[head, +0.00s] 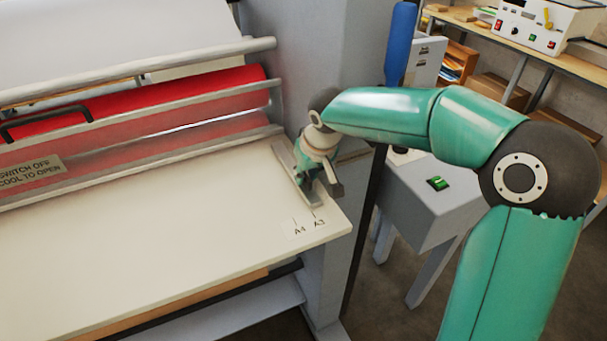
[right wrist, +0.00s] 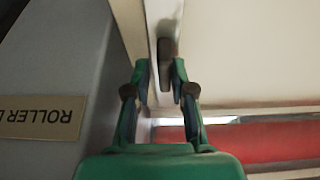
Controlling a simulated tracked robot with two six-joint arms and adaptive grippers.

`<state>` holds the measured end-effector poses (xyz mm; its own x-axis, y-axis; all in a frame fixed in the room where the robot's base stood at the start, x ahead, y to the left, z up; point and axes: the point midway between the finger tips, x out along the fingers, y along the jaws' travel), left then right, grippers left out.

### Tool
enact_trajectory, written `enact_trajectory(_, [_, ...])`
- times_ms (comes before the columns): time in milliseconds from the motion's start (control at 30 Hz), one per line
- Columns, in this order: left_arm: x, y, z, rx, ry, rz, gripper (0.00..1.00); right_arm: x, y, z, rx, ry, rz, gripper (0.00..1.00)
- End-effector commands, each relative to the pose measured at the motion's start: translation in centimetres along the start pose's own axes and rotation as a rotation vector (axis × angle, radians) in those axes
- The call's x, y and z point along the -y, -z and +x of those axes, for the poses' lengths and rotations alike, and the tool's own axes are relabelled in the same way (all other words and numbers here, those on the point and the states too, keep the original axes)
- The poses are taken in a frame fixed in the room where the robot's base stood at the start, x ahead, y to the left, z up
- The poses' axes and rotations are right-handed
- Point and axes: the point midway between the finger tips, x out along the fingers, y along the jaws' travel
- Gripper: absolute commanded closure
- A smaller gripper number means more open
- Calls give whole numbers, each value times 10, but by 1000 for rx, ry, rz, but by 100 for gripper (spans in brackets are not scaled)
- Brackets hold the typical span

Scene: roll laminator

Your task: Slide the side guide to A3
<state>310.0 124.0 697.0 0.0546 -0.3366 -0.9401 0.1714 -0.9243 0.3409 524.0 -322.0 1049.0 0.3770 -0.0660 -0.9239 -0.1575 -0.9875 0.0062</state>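The side guide (head: 283,154) is a narrow metal strip lying on the pale feed table (head: 150,235), near its right edge. Its front end is close to the short tick above the A3 mark (head: 319,223); the gripper partly hides it, so exact alignment is unclear. The A4 mark (head: 299,231) is to the left of A3. My right gripper (head: 322,190) is down at the guide. In the right wrist view, its fingers (right wrist: 160,78) stand apart on either side of the guide's dark grip (right wrist: 165,62), with a visible gap on the left. My left gripper is out of view.
The red roller (head: 140,105) and its metal bars lie behind the table. A grey side housing (head: 300,50) rises at the table's right end. The table left of the guide is clear.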

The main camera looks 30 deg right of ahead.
Motion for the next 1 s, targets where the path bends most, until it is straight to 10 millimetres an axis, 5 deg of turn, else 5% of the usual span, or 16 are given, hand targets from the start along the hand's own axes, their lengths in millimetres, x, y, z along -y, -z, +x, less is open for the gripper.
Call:
enact_trajectory(100, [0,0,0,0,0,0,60,0,1,-1,-3,0,1,61])
enact_trajectory(567, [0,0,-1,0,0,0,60,2,1,-9,-1,4,0,61])
enact_trajectory(1000, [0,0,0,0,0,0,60,4,2,-89,-5,5,-2,61])
